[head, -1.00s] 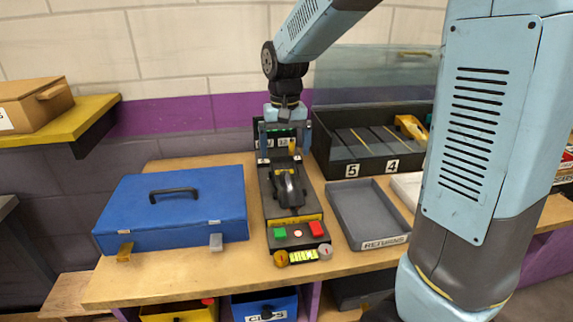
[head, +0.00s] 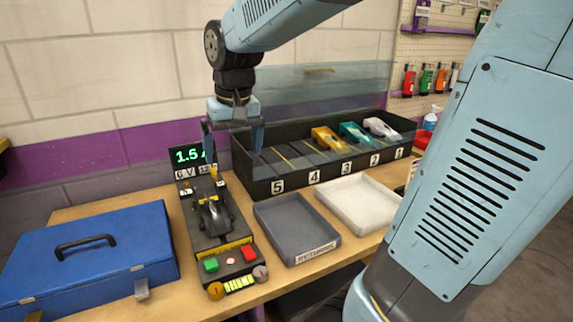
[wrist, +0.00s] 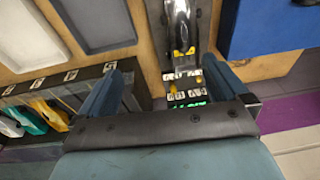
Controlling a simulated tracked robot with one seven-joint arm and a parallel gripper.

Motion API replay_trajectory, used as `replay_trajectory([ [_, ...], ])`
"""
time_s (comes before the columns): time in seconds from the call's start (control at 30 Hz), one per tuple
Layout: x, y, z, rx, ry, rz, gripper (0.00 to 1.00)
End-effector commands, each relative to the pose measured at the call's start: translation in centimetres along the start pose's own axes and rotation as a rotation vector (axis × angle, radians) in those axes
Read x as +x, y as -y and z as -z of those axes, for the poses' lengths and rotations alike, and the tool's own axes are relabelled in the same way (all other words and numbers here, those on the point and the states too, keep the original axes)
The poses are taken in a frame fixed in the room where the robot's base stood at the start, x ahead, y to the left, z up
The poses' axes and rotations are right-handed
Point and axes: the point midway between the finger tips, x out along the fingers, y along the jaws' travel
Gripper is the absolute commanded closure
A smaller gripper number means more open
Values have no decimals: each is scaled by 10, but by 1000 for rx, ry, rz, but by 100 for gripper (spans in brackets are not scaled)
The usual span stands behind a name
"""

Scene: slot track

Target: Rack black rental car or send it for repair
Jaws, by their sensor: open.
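The black car (head: 212,215) sits on the dark test stand (head: 222,248), which has a green and a red button at its front. It also shows in the wrist view (wrist: 180,28). The stand's screen (head: 187,157) shows green digits, "1.5" and a partly hidden sign. My gripper (head: 233,148) is open and empty, above and behind the car, just right of the screen. Its two blue fingers are spread in the wrist view (wrist: 165,85). The black rack (head: 290,183) has numbered bays. A yellow car (head: 328,139) is in bay 3, a teal car (head: 356,134) in 2, a white car (head: 382,129) in 1.
A grey tray (head: 296,232), its label blurred, lies right of the stand. An empty white tray (head: 356,203) lies beyond it. A closed blue case (head: 90,260) is on the left. Bays 5 and 4 look empty. A clear panel (head: 320,88) rises behind the rack.

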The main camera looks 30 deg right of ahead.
Motion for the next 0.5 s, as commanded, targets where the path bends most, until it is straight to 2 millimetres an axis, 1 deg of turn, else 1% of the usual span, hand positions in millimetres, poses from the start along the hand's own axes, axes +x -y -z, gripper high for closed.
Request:
replay_trajectory([
  [0.03,-7,-8,-12,4,-30,2,0],
  [0.2,-20,-29,-48,2,-119,2,0],
  [0.4,-28,-48,-90,-1,-221,-12,0],
  [0.5,-28,-55,-107,-3,-262,-22,0],
])
